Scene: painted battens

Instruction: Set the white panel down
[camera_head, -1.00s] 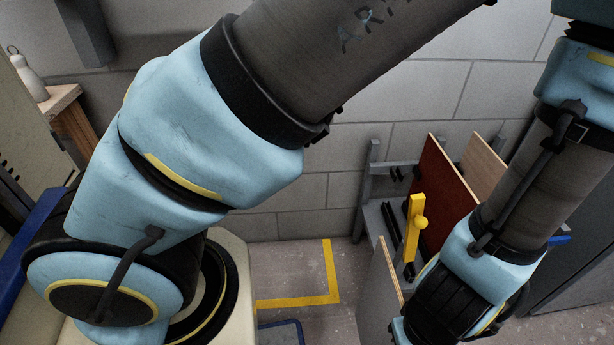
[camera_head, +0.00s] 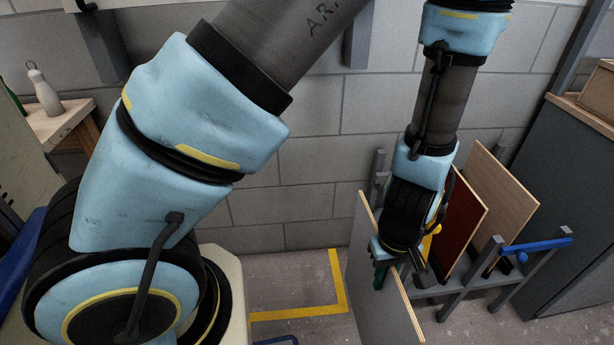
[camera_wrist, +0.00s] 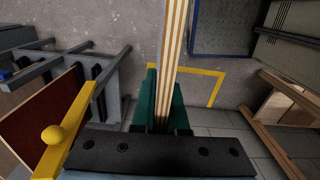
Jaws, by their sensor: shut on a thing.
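The white panel (camera_head: 377,285) is a thin upright board with a pale face and a bare wood edge. It stands in front of the rack in the head view, its lower part cut off by the frame. My gripper (camera_head: 388,272) is shut on its upper edge. In the wrist view, the two green fingers (camera_wrist: 164,105) pinch the panel, which shows edge-on as a striped strip (camera_wrist: 173,45). The panel's bottom edge is hidden, so I cannot tell whether it touches the floor.
A grey rack (camera_head: 460,293) holds a red panel (camera_head: 462,232) and a plain wood panel (camera_head: 503,195). A yellow bar with a ball knob (camera_wrist: 65,135) is beside my gripper. Yellow tape (camera_head: 300,314) marks clear floor left of the panel. A grey cabinet (camera_head: 580,190) stands right.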

